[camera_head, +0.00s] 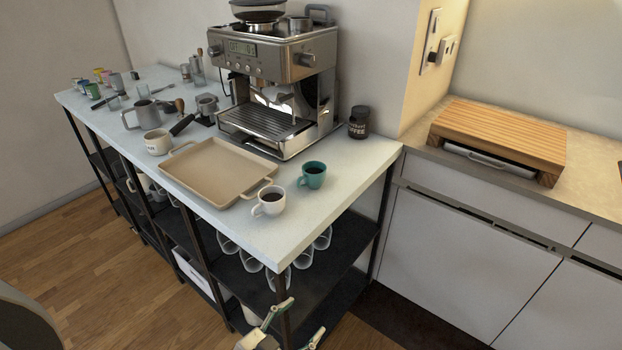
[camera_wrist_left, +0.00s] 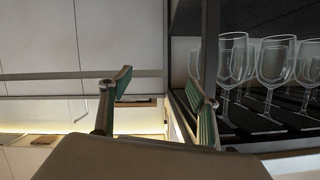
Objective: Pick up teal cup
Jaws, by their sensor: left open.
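The teal cup (camera_head: 312,175) stands upright on the white counter (camera_head: 340,195), near its front right corner, with dark liquid inside. My left gripper (camera_head: 294,322) is at the bottom of the head view, in front of and below the counter edge, well apart from the cup. Its two green-padded fingers are spread and nothing is between them. The fingers also show in the left wrist view (camera_wrist_left: 160,105), beside the shelf with glasses. The cup is not in the left wrist view. My right gripper does not show in either view.
A white cup (camera_head: 268,202) with dark liquid stands left of the teal cup, by a beige tray (camera_head: 212,170). A coffee machine (camera_head: 278,85) and a dark jar (camera_head: 359,122) stand behind. Wine glasses (camera_wrist_left: 272,65) are on the black shelf below. Cabinets (camera_head: 460,260) stand at right.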

